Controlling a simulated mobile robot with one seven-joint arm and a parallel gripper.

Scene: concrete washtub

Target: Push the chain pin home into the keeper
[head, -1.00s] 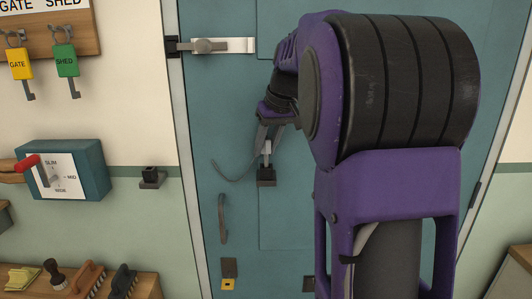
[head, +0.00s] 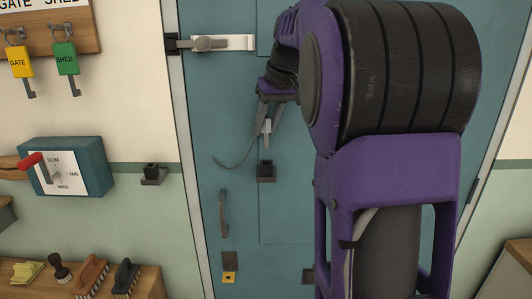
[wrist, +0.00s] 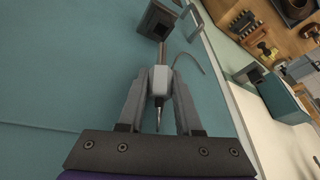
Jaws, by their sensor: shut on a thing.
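My gripper (head: 266,126) is shut on the light grey head of the chain pin (head: 267,127), in front of the blue door. In the wrist view the pin head (wrist: 159,78) is between the fingertips, and its thin shaft (wrist: 163,54) points at a dark square keeper (wrist: 160,20). In the head view this keeper (head: 266,172) is on the door straight below the pin, with a gap between pin head and keeper. The shaft's tip is too small to place exactly. The grey chain (head: 232,166) hangs in a curve to the left of the pin.
A similar dark socket (head: 152,175) is on the wall left of the door. A door handle (head: 223,215) is below left of the keeper, and a bolt (head: 220,43) is above. A teal switch box (head: 70,168) and a brush shelf (head: 90,280) are at left.

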